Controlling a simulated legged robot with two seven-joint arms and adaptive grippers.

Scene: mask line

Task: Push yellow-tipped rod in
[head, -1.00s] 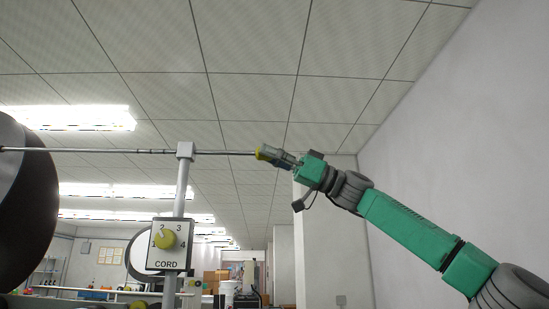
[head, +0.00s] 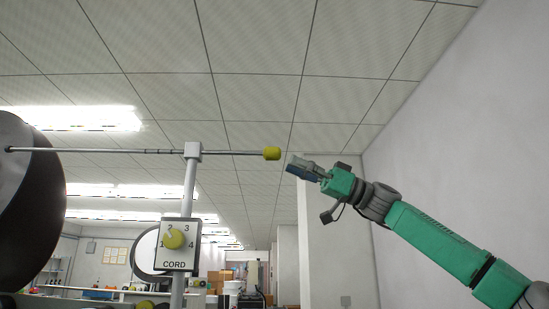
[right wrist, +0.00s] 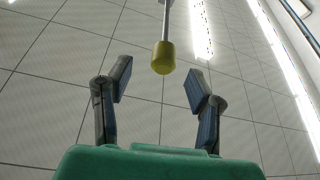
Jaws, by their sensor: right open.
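A thin metal rod (head: 235,153) runs level through a bracket on top of a grey post and into a dark round disc at the left. Its yellow tip (head: 272,153) is at the right end. My right gripper (head: 290,165) is just to the right of the tip and slightly lower, apart from it. In the right wrist view the fingers (right wrist: 156,84) stand wide apart and empty, with the yellow tip (right wrist: 163,58) beyond them, roughly between them. My left gripper is not in view.
The dark disc (head: 32,215) fills the left edge. A white wall (head: 470,130) stands at the right. The space around the tip is clear.

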